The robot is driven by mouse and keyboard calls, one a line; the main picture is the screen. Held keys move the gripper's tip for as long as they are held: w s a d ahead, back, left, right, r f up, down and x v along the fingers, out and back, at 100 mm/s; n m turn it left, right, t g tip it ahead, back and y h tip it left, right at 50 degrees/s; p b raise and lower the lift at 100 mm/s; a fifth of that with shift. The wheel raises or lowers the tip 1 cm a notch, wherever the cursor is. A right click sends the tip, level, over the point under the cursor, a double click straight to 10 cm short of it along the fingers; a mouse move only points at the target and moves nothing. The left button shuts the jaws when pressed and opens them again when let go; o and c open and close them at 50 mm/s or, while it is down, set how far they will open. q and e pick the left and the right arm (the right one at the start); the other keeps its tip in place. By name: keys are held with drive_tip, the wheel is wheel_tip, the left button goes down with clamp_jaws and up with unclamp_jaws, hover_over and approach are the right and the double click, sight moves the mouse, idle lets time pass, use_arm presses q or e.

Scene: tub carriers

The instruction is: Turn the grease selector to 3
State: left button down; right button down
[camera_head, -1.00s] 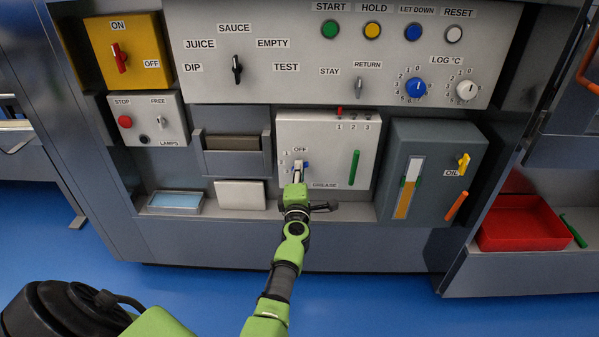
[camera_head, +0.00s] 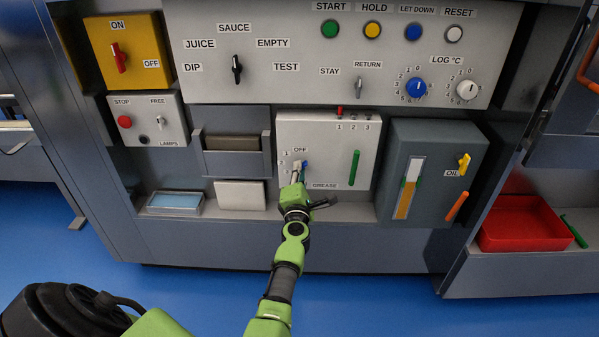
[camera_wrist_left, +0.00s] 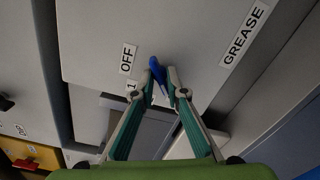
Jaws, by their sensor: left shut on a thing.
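The grease selector (camera_head: 304,164) is a blue handle on the light grey GREASE panel (camera_head: 332,130). OFF is printed above it and small numbers stand to its left. My left gripper (camera_head: 299,172) reaches up from below and is shut on the handle. In the left wrist view the blue handle (camera_wrist_left: 157,70) sits between the fingertips of the gripper (camera_wrist_left: 162,78), with the OFF and 1 labels to its left. The gripper hides part of the dial, so I cannot tell which mark it points to. My right gripper is not in view.
The grey OIL box (camera_head: 432,165) is to the right. A grey holder (camera_head: 232,155) is to the left.

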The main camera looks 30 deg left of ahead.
use_arm(q)
drive_tip(key=shift+f, duration=0.15)
idle(0.8)
drive_tip(key=c, duration=2)
unclamp_jaws()
